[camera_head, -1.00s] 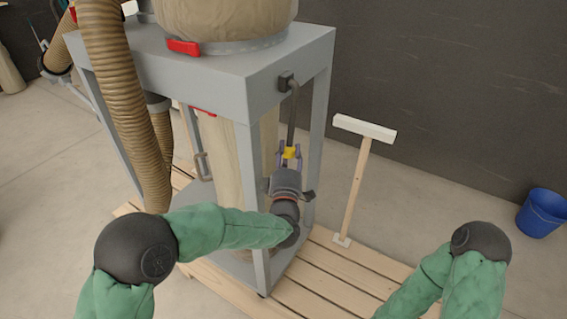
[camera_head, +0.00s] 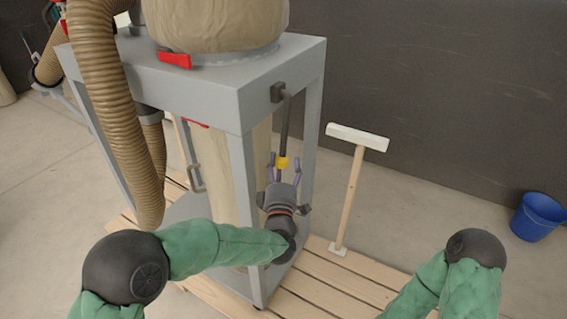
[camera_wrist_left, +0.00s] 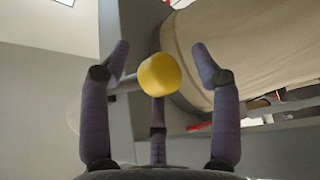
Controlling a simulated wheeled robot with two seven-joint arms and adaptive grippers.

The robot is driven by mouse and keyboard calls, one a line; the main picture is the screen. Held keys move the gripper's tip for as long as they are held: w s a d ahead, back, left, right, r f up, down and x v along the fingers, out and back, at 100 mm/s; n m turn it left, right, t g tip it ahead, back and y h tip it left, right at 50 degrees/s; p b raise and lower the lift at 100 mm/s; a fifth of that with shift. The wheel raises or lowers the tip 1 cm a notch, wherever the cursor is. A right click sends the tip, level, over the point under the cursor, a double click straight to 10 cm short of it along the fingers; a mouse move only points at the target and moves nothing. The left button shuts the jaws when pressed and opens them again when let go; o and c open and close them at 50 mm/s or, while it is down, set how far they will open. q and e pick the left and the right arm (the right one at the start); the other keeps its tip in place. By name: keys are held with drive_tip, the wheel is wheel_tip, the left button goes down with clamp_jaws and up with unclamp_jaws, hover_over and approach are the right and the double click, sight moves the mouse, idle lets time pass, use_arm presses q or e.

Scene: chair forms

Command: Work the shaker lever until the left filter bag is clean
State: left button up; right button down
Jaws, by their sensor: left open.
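The shaker lever (camera_head: 285,122) is a dark rod hanging from a block on the grey frame, with a yellow knob (camera_head: 282,163) at its lower end. My left gripper (camera_head: 284,160) points up from below with its fingers spread around the knob. In the left wrist view the yellow knob (camera_wrist_left: 160,75) sits between the open fingers (camera_wrist_left: 160,52), with gaps on both sides. A beige filter bag (camera_head: 215,22) stands on top of the frame, its upper part cut off. I cannot tell its state. My right gripper is out of view.
The grey frame (camera_head: 240,95) stands on a slatted wooden pallet (camera_head: 330,285). A ribbed hose (camera_head: 110,110) runs down its left side. A lower beige bag (camera_head: 222,175) hangs inside. A T-shaped wooden prop (camera_head: 351,190) stands to the right, and a blue bucket (camera_head: 537,217) beyond.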

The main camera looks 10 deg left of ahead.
use_arm(q)
drive_tip(key=a+v, duration=0.1)
drive_tip(key=v, duration=0.9)
drive_tip(key=shift+s+d, duration=0.3)
drive_tip(key=shift+d, duration=0.25)
idle(0.5)
